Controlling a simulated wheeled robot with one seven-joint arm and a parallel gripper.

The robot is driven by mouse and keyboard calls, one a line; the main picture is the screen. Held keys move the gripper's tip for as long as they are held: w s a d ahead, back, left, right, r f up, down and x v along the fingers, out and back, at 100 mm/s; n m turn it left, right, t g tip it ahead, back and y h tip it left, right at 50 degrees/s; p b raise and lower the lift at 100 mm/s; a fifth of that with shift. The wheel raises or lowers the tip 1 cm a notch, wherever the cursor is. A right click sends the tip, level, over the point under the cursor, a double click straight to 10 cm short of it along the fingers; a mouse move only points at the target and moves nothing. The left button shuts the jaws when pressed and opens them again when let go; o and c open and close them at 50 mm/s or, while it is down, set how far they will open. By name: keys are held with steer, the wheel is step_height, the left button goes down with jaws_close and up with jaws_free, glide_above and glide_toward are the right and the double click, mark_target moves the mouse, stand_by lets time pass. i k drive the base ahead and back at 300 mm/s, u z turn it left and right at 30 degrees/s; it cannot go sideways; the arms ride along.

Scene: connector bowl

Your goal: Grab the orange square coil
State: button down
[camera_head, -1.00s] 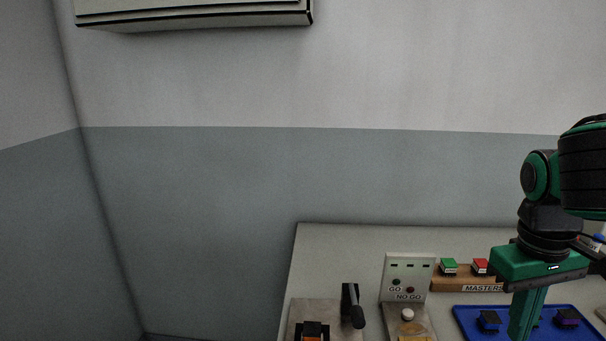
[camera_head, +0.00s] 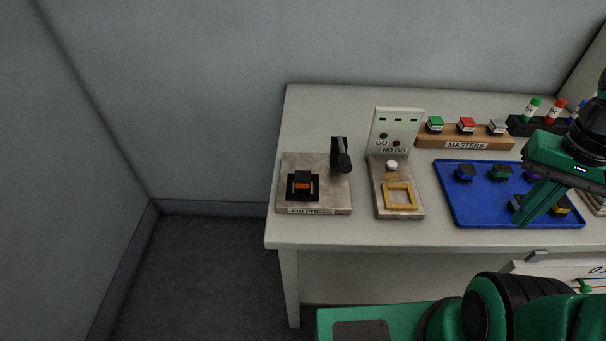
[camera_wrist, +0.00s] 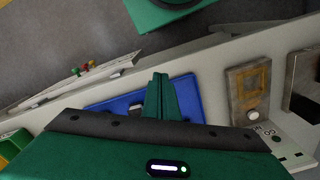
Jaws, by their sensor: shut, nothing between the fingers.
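No coil is plain to see. A square orange-yellow frame (camera_head: 400,207) lies flat on the base of the go/no-go tester. It also shows in the wrist view (camera_wrist: 265,76) at the right. A small orange piece (camera_head: 303,185) sits in a black holder on the pin press. I cannot tell whether either is the coil. My gripper (camera_head: 519,222) is over the front part of the blue tray (camera_head: 449,193), well right of both. In the wrist view its green fingers (camera_wrist: 160,82) are together, empty, above the tray (camera_wrist: 100,104).
The pin press (camera_head: 340,180) has a black lever. A panel (camera_head: 396,130) stands behind the tester. The tray holds several small dark connectors. A wooden masters rack (camera_head: 465,143) stands behind it, with green and red bottles further right. The table's (camera_head: 350,235) front strip is clear.

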mark_target(302, 179)
steer(key=z, duration=0.2)
steer(key=k, duration=1.2)
steer(key=u, duration=0.1)
steer(key=i, duration=0.5)
